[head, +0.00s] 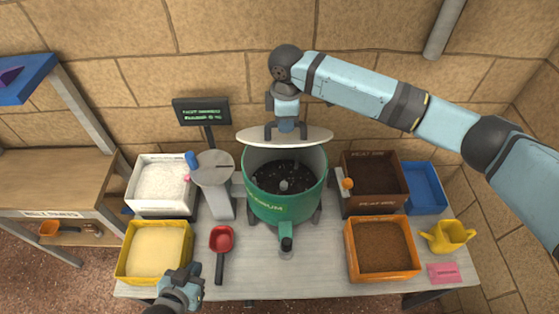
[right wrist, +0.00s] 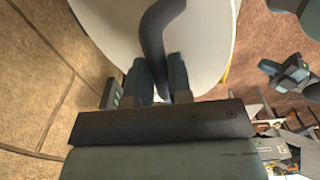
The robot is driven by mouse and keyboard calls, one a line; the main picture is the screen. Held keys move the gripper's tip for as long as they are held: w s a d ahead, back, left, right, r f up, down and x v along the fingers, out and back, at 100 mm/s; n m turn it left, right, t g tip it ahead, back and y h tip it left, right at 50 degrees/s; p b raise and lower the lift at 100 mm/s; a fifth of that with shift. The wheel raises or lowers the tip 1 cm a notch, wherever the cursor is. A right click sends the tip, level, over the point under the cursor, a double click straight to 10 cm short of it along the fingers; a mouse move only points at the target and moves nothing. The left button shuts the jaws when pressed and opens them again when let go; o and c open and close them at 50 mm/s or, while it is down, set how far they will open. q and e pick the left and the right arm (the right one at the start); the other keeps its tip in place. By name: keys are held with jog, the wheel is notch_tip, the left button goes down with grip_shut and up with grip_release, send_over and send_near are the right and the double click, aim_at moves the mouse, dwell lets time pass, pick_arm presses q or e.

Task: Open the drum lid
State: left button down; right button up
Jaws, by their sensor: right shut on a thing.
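The green drum (head: 285,200) stands in the middle of the table with dark material and a central hub inside. Its pale round lid (head: 255,135) is tilted up at the back of the drum, so the drum's mouth is uncovered. My right gripper (head: 286,132) is at the top of the lid, shut on the dark lid handle. In the right wrist view the curved handle (right wrist: 155,40) runs between the fingers (right wrist: 158,80), with the pale lid (right wrist: 205,40) behind it. My left gripper (head: 180,288) is low at the front left, near the yellow bin; its finger opening is unclear.
A white bin (head: 135,208) and a yellow bin (head: 128,270) stand left, with a scale (head: 213,168) and a red scoop (head: 221,240). Brown (head: 349,205) and orange (head: 352,270) bins, a blue tray (head: 436,208) and a yellow watering can (head: 447,237) stand right. A display (head: 202,111) stands behind.

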jog(key=shift+w+r, duration=0.75)
jog(key=shift+w, duration=0.3)
jog(key=shift+w+r, duration=0.55)
jog(key=shift+w, duration=0.25)
jog(key=shift+w+r, duration=0.5)
jog(key=shift+w, duration=0.3)
jog(key=o, duration=0.8)
jog(key=shift+o, duration=0.2)
jog(key=shift+r, duration=0.1)
notch_tip(320, 180, up, 6)
jog(key=shift+f, duration=0.1)
